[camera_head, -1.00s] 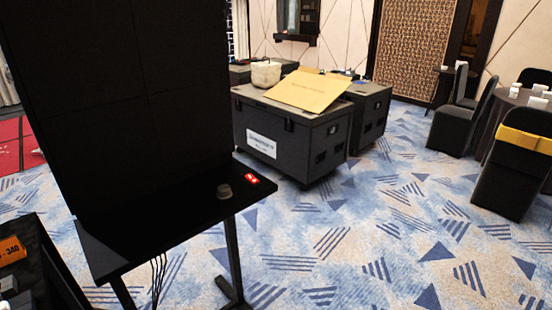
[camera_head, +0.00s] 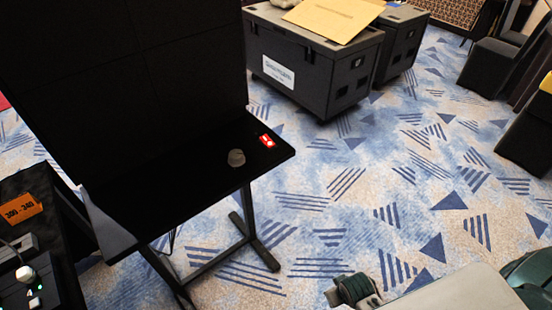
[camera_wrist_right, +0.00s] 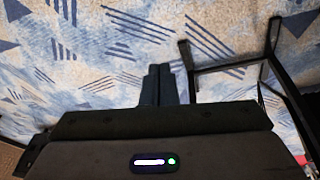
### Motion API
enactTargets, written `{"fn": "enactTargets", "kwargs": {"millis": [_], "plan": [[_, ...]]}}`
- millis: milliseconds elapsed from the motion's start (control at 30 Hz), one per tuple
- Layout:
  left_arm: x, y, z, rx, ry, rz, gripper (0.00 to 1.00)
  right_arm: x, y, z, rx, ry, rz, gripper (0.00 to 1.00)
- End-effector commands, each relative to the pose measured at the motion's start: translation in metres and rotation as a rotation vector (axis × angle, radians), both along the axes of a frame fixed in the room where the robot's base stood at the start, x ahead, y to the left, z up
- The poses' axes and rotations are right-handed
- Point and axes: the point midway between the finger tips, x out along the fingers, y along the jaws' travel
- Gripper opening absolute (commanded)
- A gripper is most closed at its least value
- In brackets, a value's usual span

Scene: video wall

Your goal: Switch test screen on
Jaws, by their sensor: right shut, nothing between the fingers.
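The test screen (camera_head: 180,80) is a tall, dark panel wall at the left in the head view, showing no picture. It stands on a black stand table (camera_head: 190,190). On the table's right end sits a small red lit switch (camera_head: 267,141), with a round grey knob (camera_head: 236,157) beside it. My right gripper (camera_wrist_right: 157,72) shows in the right wrist view, its two dark fingers together and empty over the carpet, apart from the table. The table's legs (camera_wrist_right: 230,72) show to the right of the fingers. My left gripper is not in view.
A black case (camera_head: 310,60) with a cardboard sheet (camera_head: 332,16) on top stands behind the table. Dark chairs (camera_head: 495,62) are at the right. An orange label (camera_head: 20,208) and a black box (camera_head: 30,285) are at the lower left. Carpet between is clear.

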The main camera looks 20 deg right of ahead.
Motion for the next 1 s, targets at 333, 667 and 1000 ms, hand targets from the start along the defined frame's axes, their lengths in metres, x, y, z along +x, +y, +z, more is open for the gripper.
{"fn": "enactTargets", "kwargs": {"millis": [333,667,1000], "plan": [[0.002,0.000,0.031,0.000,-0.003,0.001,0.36,0.056,0.022,0.172,0.018,-0.139,0.167,0.00],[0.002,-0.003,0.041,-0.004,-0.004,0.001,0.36,0.166,0.053,0.288,-0.005,-0.408,0.574,0.00],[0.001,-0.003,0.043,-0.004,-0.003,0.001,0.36,0.288,0.076,0.392,-0.138,-0.733,0.965,0.00]]}}
